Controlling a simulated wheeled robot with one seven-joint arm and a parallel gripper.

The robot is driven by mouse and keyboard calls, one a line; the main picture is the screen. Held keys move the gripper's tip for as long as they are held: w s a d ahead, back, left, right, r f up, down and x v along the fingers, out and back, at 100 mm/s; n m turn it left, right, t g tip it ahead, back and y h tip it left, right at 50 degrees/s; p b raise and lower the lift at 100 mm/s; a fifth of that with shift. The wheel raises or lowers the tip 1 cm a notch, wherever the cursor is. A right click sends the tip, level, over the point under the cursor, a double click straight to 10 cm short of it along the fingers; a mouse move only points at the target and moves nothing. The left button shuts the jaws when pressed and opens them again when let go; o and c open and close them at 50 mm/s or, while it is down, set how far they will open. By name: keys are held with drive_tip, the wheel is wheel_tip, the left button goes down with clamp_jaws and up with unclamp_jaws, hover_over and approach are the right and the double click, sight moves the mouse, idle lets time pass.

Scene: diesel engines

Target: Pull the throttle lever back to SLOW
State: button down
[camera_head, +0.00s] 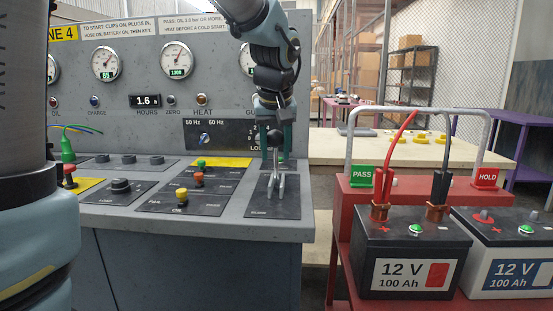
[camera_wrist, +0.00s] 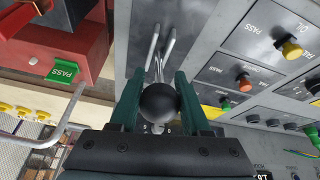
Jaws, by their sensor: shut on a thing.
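The throttle lever has a black ball knob (camera_head: 275,139) on a thin stem. It stands at a dark plate (camera_head: 290,207) on the right end of the grey console, with two pale metal rails (camera_head: 277,185) in front of it. In the wrist view the knob (camera_wrist: 158,102) sits between the two teal fingers of my gripper (camera_wrist: 158,82), which is shut on it.
Left of the lever are plates with red, yellow and green buttons (camera_head: 199,179). Gauges (camera_head: 177,60) and a switch panel (camera_head: 235,134) stand behind. To the right, a red stand (camera_head: 345,215) carries two batteries (camera_head: 412,250), with a grey rail (camera_head: 352,130) and PASS and HOLD signs above.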

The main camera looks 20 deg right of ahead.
drive_tip(key=shift+s+a+f+b, duration=0.3)
drive_tip(key=shift+s+f, duration=0.1)
drive_tip(key=shift+s, duration=0.1)
drive_tip(key=shift+s+a+f+b, duration=0.25)
drive_tip(key=shift+s+f, duration=0.1)
drive_tip(key=shift+s, duration=0.15)
drive_tip(key=shift+c, duration=2.2)
unclamp_jaws()
drive_tip(key=v, duration=1)
drive_tip(key=shift+r, duration=0.4)
drive_tip(key=shift+s, duration=0.1)
